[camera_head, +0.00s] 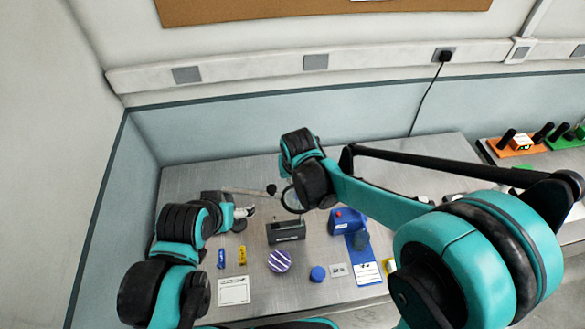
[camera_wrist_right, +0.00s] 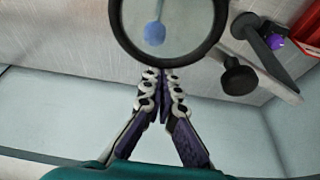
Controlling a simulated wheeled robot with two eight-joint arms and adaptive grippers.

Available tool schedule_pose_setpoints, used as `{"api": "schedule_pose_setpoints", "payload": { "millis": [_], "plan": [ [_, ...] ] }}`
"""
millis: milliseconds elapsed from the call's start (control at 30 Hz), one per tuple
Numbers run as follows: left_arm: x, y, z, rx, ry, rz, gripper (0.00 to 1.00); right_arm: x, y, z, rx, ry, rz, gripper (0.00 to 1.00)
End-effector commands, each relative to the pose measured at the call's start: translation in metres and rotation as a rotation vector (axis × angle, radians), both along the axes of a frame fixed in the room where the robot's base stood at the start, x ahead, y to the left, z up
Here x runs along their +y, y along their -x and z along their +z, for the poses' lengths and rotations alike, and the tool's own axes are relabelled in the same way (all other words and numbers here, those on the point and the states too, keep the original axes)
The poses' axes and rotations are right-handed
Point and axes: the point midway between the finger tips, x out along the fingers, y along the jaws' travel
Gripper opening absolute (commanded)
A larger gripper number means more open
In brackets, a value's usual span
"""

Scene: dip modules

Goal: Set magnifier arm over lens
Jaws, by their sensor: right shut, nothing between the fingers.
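The magnifier's black-rimmed round lens (camera_wrist_right: 205,52) fills the top of the right wrist view, with a blue blob seen through it. In the head view the ring (camera_head: 286,203) is partly hidden by my right wrist. Its pale rod (camera_head: 240,191) runs left from a black knob (camera_head: 272,190); a black knob also shows in the wrist view (camera_wrist_right: 238,78). My right gripper (camera_wrist_right: 160,73) is shut and empty, its tips at the rim's lower edge; I cannot tell whether they touch. My left gripper (camera_head: 245,212) is left of the magnifier, its opening unclear.
Below the ring are a dark slotted box (camera_head: 286,232), a purple-striped disc (camera_head: 280,261) and a blue cap (camera_head: 318,273). A blue device (camera_head: 347,219) stands to their right. A white card (camera_head: 233,291) lies front left. My right arm covers much of the right side.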

Motion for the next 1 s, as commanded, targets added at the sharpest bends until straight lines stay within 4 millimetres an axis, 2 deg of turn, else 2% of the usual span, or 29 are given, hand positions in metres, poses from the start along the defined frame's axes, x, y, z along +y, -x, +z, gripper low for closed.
{"api": "schedule_pose_setpoints", "payload": {
  "millis": [200, 500, 700, 1000],
  "plan": [
    [0.000, 0.000, -0.004, 0.000, 0.000, 0.000, 0.80, -0.002, 0.042, -0.001, 0.000, 0.001, -0.194, 0.00],
    [0.000, 0.000, -0.006, 0.000, 0.000, 0.000, 0.80, 0.004, 0.092, 0.000, -0.001, 0.001, -0.405, 0.00],
    [0.000, 0.000, -0.006, 0.000, 0.000, 0.000, 0.80, 0.012, 0.114, 0.000, 0.001, 0.000, -0.404, 0.00],
    [0.000, 0.000, -0.006, 0.000, 0.000, 0.000, 0.80, 0.019, 0.130, 0.000, 0.002, -0.001, -0.404, 0.00]
  ]
}}
